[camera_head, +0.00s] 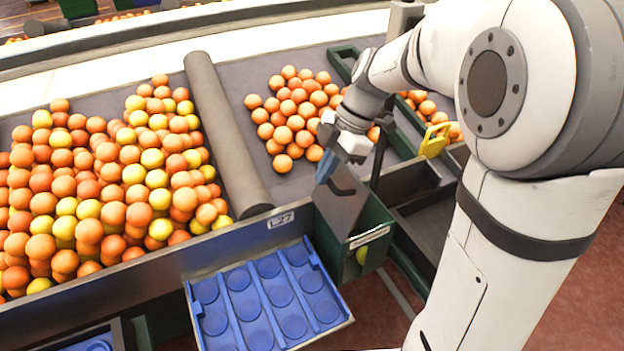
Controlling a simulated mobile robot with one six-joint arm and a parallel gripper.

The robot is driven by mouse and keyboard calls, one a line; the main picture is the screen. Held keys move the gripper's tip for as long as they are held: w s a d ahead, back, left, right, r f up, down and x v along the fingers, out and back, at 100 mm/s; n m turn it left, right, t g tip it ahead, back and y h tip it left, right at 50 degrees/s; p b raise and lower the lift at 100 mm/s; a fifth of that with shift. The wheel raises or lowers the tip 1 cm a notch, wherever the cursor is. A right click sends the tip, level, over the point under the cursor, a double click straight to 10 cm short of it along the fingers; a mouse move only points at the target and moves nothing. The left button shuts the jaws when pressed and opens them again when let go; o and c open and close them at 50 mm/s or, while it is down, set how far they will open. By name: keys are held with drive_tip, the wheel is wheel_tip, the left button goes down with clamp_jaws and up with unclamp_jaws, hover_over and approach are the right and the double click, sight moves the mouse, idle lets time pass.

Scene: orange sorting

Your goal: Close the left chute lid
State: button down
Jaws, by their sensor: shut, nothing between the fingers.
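The green chute box (376,228) stands at the front edge of the sorting bench, right of the blue tray. A grey lid plate (338,212) with a dark curved handle is at its left side, standing steeply tilted rather than lying flat over the box. My gripper (325,168) is shut and empty, at the upper end of this plate. I cannot tell whether the fingertips touch it. A yellow-green fruit (361,256) shows at the box's lower front. My arm comes in from the right and hides part of the bench behind.
Mixed orange and yellow fruit (105,180) fills the left bin. A grey roller (222,130) separates it from a smaller orange pile (292,112). An empty blue tray (268,300) sits in front. A yellow handle (435,140) is right of the chute, by dark open compartments (432,218).

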sight(347, 169)
drive_tip(key=d+y, duration=0.1)
drive_tip(key=w+d+y+b, duration=0.1)
drive_tip(key=d, duration=0.1)
drive_tip(key=w+d+f+g+b, duration=0.1)
drive_tip(key=shift+d+y, duration=0.3)
drive_tip(key=shift+y, duration=0.1)
drive_tip(key=shift+w+d+b, duration=0.3)
drive_tip(key=shift+d+b, duration=0.3)
drive_tip(key=shift+d, duration=0.15)
